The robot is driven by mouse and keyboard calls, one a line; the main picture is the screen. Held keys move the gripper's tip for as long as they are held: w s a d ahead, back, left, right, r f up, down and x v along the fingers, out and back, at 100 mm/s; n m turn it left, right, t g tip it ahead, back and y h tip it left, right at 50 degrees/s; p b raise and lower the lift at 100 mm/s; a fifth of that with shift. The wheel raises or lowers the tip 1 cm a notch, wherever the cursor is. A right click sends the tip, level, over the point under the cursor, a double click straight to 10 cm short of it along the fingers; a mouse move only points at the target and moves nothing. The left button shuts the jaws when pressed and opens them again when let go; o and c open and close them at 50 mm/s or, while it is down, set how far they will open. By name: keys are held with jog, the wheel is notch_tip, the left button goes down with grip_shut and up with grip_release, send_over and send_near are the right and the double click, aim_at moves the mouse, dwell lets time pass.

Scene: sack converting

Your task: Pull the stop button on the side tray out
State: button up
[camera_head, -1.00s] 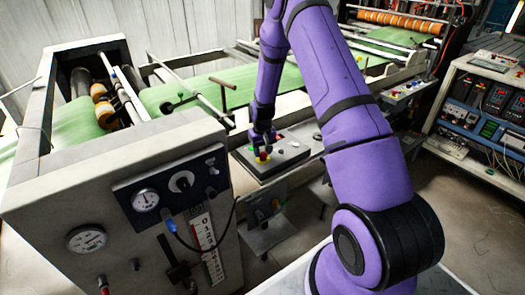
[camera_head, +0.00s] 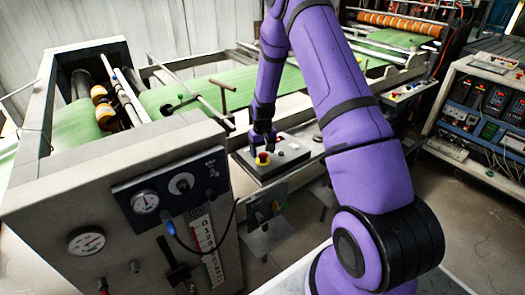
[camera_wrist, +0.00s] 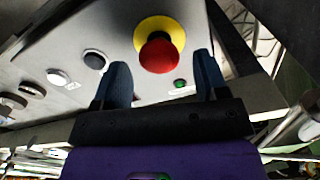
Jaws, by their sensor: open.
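The stop button (camera_wrist: 158,55) is a red mushroom head on a yellow ring, mounted on a grey control panel. It also shows in the head view (camera_head: 262,158) at the left end of the side tray (camera_head: 268,171). My gripper (camera_wrist: 160,80) is open, with its two dark blue fingers apart. In the wrist view the red head stands beyond and between the fingertips, with no visible contact. In the head view my gripper (camera_head: 264,138) is just behind and above the button. Whether the button is pressed in or out I cannot tell.
The panel also carries a black button (camera_wrist: 95,60), a white button (camera_wrist: 58,78) and a small green one (camera_wrist: 180,84) near the right finger. A grey machine cabinet (camera_head: 120,200) with gauges stands left of the tray. Green web (camera_head: 200,92) runs behind.

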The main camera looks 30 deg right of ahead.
notch_tip(320, 180, up, 11)
dwell(0.5)
dwell(0.4)
notch_tip(320, 180, up, 13)
jog(key=t, duration=0.1)
send_over(262, 153)
jog(key=s+a, duration=0.5)
jog(key=s+a+r+n+t, duration=0.15)
jog(key=s+a+r, duration=0.35)
jog(key=s+r, duration=0.5)
jog(key=s+a+r+t, duration=0.1)
jog(key=s+r, duration=0.3)
jog(key=s, duration=0.6)
jog(key=s+a+r+t, duration=0.1)
jog(key=s+a+r, duration=0.2)
jog(key=s, duration=0.7)
jog(key=shift+s+a+r+n+t, duration=0.15)
jog(key=shift+a+r+n+t, duration=0.2)
jog(key=shift+a, duration=0.3)
